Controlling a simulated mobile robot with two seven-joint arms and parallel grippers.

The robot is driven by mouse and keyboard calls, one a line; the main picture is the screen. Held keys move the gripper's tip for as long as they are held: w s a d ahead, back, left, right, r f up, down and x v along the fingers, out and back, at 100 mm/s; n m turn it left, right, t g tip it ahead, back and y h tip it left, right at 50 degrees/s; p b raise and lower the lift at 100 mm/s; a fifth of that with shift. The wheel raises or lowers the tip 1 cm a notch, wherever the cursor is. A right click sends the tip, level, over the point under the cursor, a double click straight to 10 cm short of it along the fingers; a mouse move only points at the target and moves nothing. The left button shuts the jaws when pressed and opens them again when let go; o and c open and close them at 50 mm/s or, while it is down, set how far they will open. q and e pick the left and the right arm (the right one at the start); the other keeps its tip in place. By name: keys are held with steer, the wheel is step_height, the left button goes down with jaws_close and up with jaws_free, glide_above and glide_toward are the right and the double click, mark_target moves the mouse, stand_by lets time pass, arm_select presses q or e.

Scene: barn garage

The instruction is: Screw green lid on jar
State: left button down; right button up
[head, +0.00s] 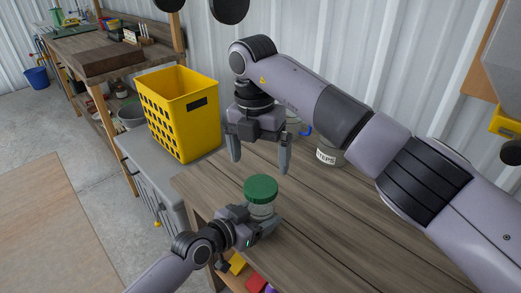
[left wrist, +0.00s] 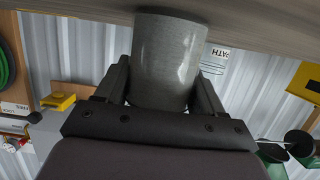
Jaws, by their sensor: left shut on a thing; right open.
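The jar (head: 262,211) stands upright on the wooden workbench, with the green lid (head: 261,188) sitting on its mouth. I cannot tell how tightly the lid is seated. My left gripper (head: 264,223) is shut around the jar's lower side. In the left wrist view the jar (left wrist: 167,60) shows greyish between the two fingers, and the lid is out of sight. My right gripper (head: 260,166) is open and empty, pointing down just above the lid and apart from it.
The workbench (head: 350,225) is clear to the right of the jar. A labelled container (head: 328,156) stands behind, partly hidden by my right arm. A yellow crate (head: 180,120) sits on a grey cabinet to the left. Coloured items (head: 255,280) lie below the bench's front edge.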

steer(key=n, duration=0.5)
steer(key=shift+r, duration=0.2)
steer(key=n, duration=0.3)
steer(key=shift+r, duration=0.1)
steer(key=n, duration=0.4)
steer(key=shift+r+n, duration=0.1)
steer(key=shift+n, duration=0.3)
steer(key=n, duration=0.3)
steer(key=shift+r, duration=0.1)
steer(key=n, duration=0.5)
steer(key=shift+s+r, duration=0.1)
steer(key=n, duration=0.3)
steer(key=shift+d, duration=0.1)
steer(key=n, duration=0.4)
steer(key=shift+s+r+n+y, duration=0.1)
steer(key=shift+s+n+y, duration=0.05)
steer(key=shift+n+y, duration=0.2)
steer(key=n, duration=0.3)
